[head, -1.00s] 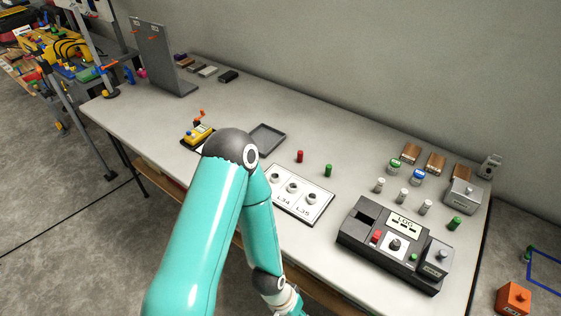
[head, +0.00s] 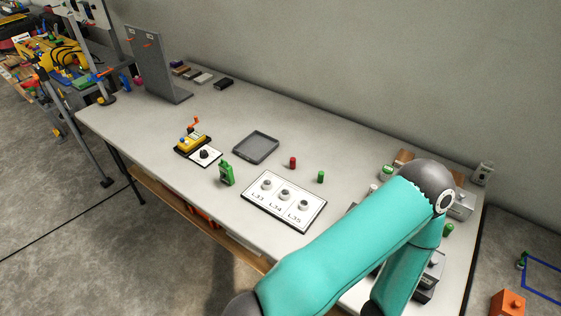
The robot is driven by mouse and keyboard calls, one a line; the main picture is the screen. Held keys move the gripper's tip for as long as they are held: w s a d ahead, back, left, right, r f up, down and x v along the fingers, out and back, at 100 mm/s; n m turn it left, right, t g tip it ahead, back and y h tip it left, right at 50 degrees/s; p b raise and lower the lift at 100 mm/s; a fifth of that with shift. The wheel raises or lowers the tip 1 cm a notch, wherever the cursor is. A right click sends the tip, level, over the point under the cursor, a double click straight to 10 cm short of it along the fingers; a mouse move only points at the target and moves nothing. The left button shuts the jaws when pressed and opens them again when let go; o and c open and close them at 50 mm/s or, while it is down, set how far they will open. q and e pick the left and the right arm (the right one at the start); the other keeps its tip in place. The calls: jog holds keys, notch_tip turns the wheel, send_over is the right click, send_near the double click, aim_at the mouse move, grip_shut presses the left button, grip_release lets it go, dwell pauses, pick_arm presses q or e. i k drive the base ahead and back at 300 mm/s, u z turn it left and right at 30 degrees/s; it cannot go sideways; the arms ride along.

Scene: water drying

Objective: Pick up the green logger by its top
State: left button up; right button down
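The green logger (head: 227,174) stands upright on the table near its front edge, left of the white board with labels L33, L34 and L35. It is a small green block with a narrower top, and nothing touches it. One of my teal arms crosses the lower right of the head view, with its bent elbow over the right part of the table. Neither gripper shows; that arm's forearm runs down out of the picture.
A grey tray (head: 256,147), a yellow device (head: 191,143), a red cylinder (head: 293,162) and a green cylinder (head: 321,177) stand nearby. My arm hides much of the black device at the right.

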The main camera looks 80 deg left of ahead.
aim_at(223, 167)
jog(key=z, duration=0.25)
jog(key=k, duration=2.1)
jog(key=u, duration=1.25)
jog(key=i, duration=1.4)
jog(key=u, duration=0.05)
